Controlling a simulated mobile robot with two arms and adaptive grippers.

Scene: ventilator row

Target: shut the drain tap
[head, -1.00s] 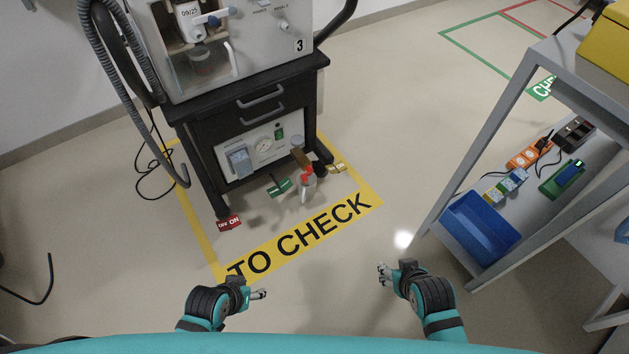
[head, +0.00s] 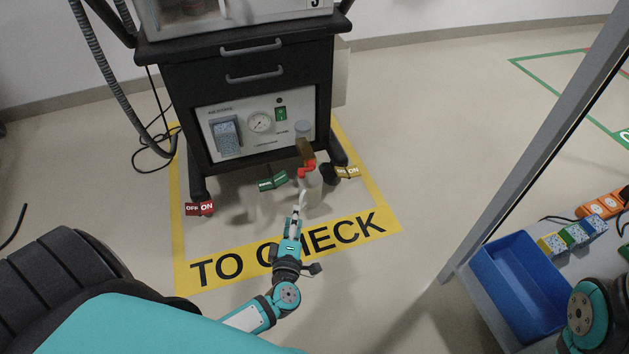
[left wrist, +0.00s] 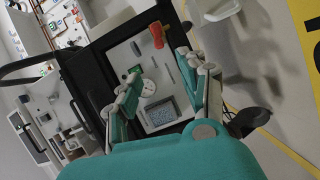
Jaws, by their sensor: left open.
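The drain tap's red handle (head: 307,169) sits low at the front right of the ventilator cart, below a brown, wooden-looking part (head: 304,151). A pale cup or jar (head: 312,190) stands under it. Whether the tap is open or shut I cannot tell. My left gripper (head: 299,203) is just in front of and below the handle, apart from it as far as I can see. In the left wrist view the gripper (left wrist: 160,75) is open and empty, with the red handle (left wrist: 156,35) ahead, beyond the fingertips. My right gripper is out of view; only part of that arm shows.
The black cart (head: 240,75) carries a panel with a gauge (head: 260,122) and green switch. A shelf with a blue bin (head: 522,285) stands right. Floor between is clear.

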